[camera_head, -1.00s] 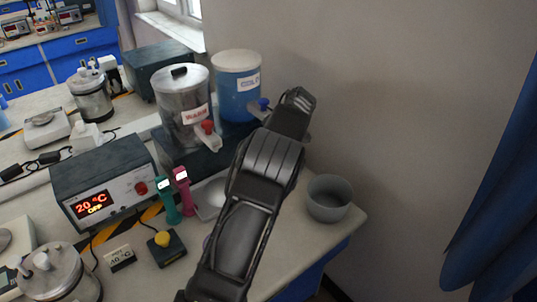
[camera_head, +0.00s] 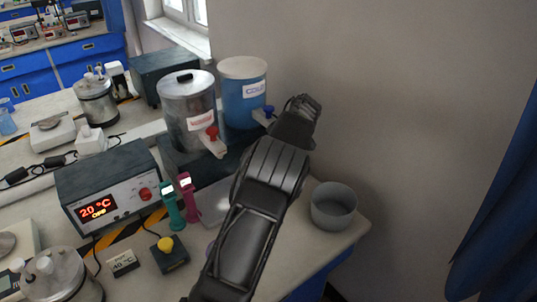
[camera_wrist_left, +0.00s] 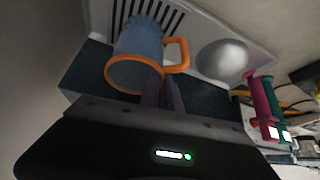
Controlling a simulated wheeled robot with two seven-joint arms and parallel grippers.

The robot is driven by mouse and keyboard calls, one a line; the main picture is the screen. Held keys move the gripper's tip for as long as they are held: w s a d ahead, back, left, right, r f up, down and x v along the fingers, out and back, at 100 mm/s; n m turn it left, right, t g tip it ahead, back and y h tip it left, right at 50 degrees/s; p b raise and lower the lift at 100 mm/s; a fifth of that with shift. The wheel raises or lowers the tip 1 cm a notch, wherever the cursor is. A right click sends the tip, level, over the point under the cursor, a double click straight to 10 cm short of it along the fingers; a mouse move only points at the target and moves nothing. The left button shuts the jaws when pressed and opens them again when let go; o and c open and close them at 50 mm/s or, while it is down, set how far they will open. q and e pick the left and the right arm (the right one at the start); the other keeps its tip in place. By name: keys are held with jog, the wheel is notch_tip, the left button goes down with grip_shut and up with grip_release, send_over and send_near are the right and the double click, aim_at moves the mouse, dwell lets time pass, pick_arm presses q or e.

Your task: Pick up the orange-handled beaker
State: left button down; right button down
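The beaker (camera_wrist_left: 140,45) shows in the left wrist view as a bluish cup with an orange rim. Its orange handle (camera_wrist_left: 184,58) sticks out to the right. My left gripper (camera_wrist_left: 163,94) has its two dark fingers close together at the handle side of the rim. Whether they grip the beaker or only stand beside it cannot be told. In the head view my left arm (camera_head: 262,205) crosses the middle and hides the beaker and the fingertips. My right gripper is in neither current view.
Behind my arm stand a silver dispenser (camera_head: 190,105) with a red tap and a blue dispenser (camera_head: 243,100). A grey bowl (camera_head: 333,206) sits near the table's right corner. Green (camera_head: 172,207) and magenta (camera_head: 188,195) handheld devices stand left of my arm, near a temperature controller (camera_head: 108,185).

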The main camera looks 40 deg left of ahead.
pick_arm(q)
jog(key=shift+r, duration=0.2)
jog(key=shift+d+r+b, duration=0.15)
jog(key=shift+r+b, duration=0.05)
jog(key=shift+b, duration=0.1)
jog(key=d+b, duration=0.2)
jog(key=d, duration=0.5)
notch_tip(320, 180, up, 14)
jog(key=p, duration=0.1)
jog(key=shift+s+d, duration=0.3)
jog(key=shift+s, duration=0.05)
